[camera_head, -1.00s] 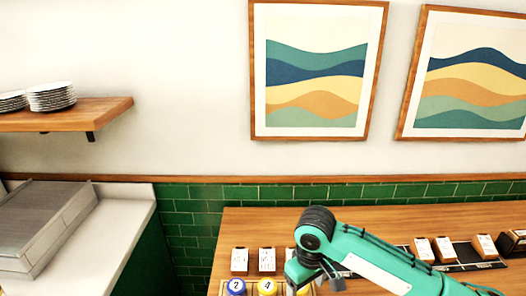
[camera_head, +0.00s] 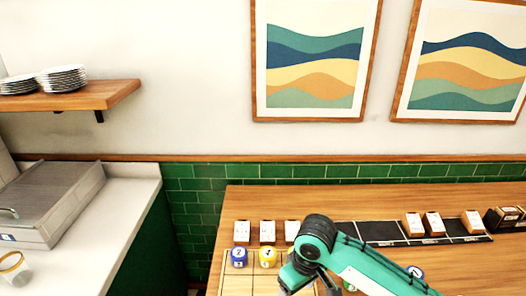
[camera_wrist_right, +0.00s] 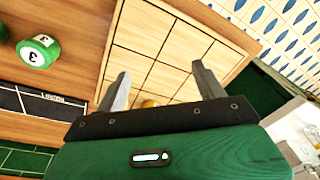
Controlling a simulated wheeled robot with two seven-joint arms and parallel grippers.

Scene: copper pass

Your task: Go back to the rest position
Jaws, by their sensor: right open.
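My right arm comes in from the lower right in the head view and reaches over the wooden table (camera_head: 450,200). Its gripper end is cut off or hidden there. In the head view a blue numbered piece (camera_head: 239,258) and a yellow numbered piece (camera_head: 268,257) sit at the board's far edge. My left gripper is not in view.
Small card holders (camera_head: 267,232) stand behind the board. A black tray (camera_head: 380,232) with more holders lies at the right. A green piece marked 3 (camera_wrist_right: 38,50) sits on the table. A white counter (camera_head: 110,215) with a metal appliance (camera_head: 50,200) is at the left.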

